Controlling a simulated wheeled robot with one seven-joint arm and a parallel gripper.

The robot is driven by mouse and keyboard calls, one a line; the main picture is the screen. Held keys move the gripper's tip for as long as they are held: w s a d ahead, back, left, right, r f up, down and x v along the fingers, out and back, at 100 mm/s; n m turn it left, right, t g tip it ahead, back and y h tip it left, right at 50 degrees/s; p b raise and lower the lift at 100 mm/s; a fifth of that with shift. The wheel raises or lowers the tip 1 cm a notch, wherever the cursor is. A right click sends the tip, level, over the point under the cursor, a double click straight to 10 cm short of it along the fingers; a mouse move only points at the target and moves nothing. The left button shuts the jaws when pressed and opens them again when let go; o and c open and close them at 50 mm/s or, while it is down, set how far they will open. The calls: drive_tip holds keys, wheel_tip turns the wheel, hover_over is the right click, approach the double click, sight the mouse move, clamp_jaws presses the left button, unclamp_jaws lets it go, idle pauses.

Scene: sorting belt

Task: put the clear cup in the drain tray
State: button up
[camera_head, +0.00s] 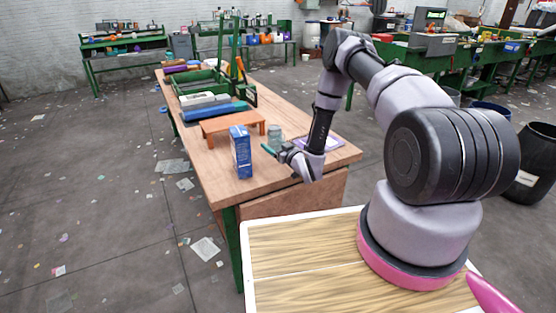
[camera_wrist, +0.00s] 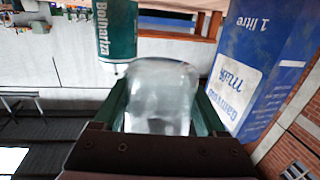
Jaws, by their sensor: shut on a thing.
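The clear cup (camera_wrist: 160,95) sits between the green fingers of my gripper (camera_wrist: 162,108) in the wrist view, and the jaws are shut on it. In the head view my gripper (camera_head: 275,149) is low over the near part of the wooden table, with the cup (camera_head: 275,132) showing grey at its fingers. I cannot tell whether the cup's base touches the table. A flat purple-rimmed tray (camera_head: 332,141), which may be the drain tray, lies to the right, partly hidden behind my arm.
A blue carton (camera_head: 241,152) stands close left of my gripper; it looms at right in the wrist view (camera_wrist: 262,60). A green-and-white labelled container (camera_wrist: 117,30) is beyond the cup. An orange-brown stand (camera_head: 232,121) and a green crate (camera_head: 203,88) are farther back.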

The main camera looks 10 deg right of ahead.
sight(272, 166)
drive_tip(key=shift+a+f, duration=0.15)
drive_tip(key=shift+f, duration=3.3)
drive_tip(key=shift+f, duration=0.15)
drive_tip(key=o, duration=1.3)
drive_tip(key=shift+o, duration=0.2)
